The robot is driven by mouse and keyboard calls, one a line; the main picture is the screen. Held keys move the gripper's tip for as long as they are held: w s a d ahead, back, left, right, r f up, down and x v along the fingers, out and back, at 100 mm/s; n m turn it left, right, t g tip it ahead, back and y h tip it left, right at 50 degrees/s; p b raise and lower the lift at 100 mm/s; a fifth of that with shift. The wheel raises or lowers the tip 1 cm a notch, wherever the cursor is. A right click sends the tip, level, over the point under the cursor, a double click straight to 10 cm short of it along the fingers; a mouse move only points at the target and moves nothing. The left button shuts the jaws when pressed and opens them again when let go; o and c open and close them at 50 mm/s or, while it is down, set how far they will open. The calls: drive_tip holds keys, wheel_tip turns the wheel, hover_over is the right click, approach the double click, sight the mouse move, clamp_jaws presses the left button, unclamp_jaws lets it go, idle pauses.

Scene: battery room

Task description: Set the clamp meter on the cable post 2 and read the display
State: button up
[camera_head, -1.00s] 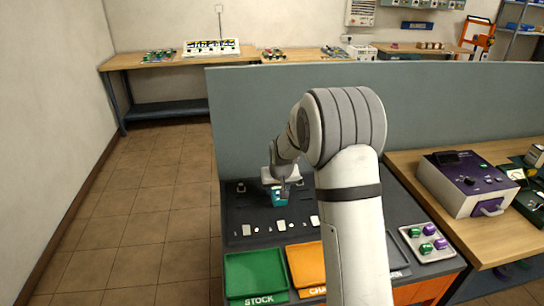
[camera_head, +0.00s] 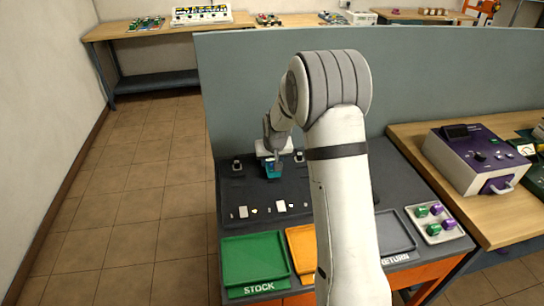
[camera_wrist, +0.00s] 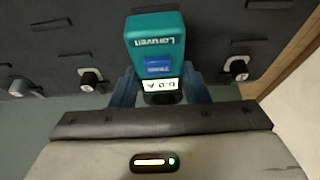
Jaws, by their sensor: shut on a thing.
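The clamp meter (camera_wrist: 156,40) is a teal block with a blue button and a small lit white display (camera_wrist: 161,84). Its digits appear upside down in the wrist view, too small to read surely. My gripper (camera_wrist: 158,97) is shut on the meter; both also show in the head view, the meter (camera_head: 272,171) at the back of the dark panel. Whether a post lies inside the meter's jaw is hidden. I cannot tell which is post 2.
Pale labels (camera_head: 280,206) lie on the dark panel (camera_head: 262,188). A green STOCK tray (camera_head: 255,258), an orange tray (camera_head: 299,246) and a grey RETURN tray (camera_head: 388,237) line the front. A grey partition (camera_head: 235,95) stands behind. A purple-fronted instrument (camera_head: 480,158) is on the right bench.

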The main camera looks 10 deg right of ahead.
drive_tip(key=shift+f, duration=0.65)
drive_tip(key=shift+f+b, duration=0.6)
drive_tip(key=shift+b, duration=0.5)
idle(1.0)
drive_tip(key=o, duration=1)
drive_tip(key=shift+s, duration=0.1)
drive_tip(key=shift+c, duration=0.2)
drive_tip(key=shift+p+v, duration=2.1)
drive_tip(key=shift+v, duration=3.5)
drive_tip(key=shift+f, duration=0.1)
